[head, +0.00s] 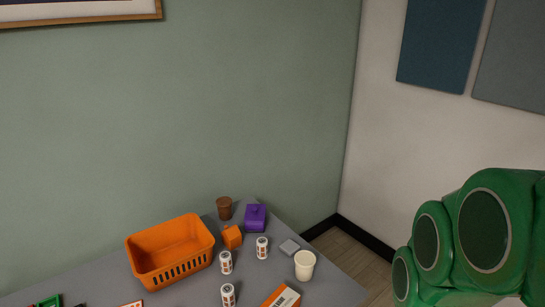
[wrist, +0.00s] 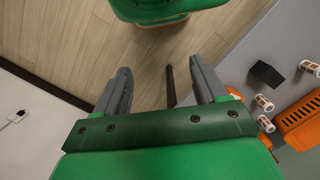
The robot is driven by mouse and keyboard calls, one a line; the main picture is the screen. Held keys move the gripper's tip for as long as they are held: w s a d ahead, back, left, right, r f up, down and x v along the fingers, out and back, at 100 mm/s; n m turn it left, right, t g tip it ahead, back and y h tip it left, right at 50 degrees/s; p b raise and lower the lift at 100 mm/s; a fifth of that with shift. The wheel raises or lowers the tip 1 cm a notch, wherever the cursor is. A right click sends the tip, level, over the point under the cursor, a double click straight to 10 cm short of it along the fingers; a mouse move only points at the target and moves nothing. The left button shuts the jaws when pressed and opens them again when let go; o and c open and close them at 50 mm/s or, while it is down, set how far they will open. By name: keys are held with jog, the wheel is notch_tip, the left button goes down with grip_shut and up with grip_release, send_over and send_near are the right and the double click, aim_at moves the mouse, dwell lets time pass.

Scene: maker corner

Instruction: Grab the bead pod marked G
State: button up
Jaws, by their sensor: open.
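Three small white pods with dark and orange markings stand on the grey table in the head view: one right of the basket (head: 226,262), one farther right (head: 262,247), and one near the bottom edge (head: 228,294). Their letters are too small to read, so I cannot tell which is G. Pods also show at the right of the wrist view (wrist: 264,103). My gripper (wrist: 160,64) is open and empty in the wrist view, over the wooden floor, apart from the pods. It is not visible in the head view.
On the table (head: 190,292) are an orange basket (head: 135,256), an orange block (head: 232,237), a brown cup (head: 224,208), a purple box (head: 255,218), a grey piece (head: 289,247), a cream cup (head: 305,264) and an orange-and-white box (head: 282,298). Walls stand behind and right.

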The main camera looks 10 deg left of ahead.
jog(key=w+a+f+n+t, duration=0.1)
jog(key=w+a+f+n, duration=0.1)
jog(key=w+a+n, duration=0.7)
jog(key=w+a+f+n, duration=0.3)
jog(key=w+a+n, duration=0.3)
jog(key=w+a, duration=0.55)
jog(key=a+f+n, duration=0.4)
jog(key=a+f, duration=0.1)
jog(key=a, duration=0.5)
jog(key=s+a+f+n, duration=0.1)
jog(key=a+f+n, duration=0.3)
jog(key=a, duration=0.6)
jog(key=s+a+f+n, duration=0.1)
jog(key=a+f+n, duration=0.4)
jog(key=a, duration=0.5)
jog(key=shift+f+t, duration=0.35)
jog(key=shift+t, duration=0.05)
jog(key=shift+s+a+f+n, duration=0.1)
jog(key=shift+a+f+n, duration=0.25)
jog(key=shift+f+n, duration=0.05)
jog(key=shift+a+f, duration=0.15)
jog(key=shift+f, duration=1.7)
jog(key=shift+a+f, duration=0.1)
jog(key=shift+f, duration=1.75)
jog(key=shift+c, duration=0.3)
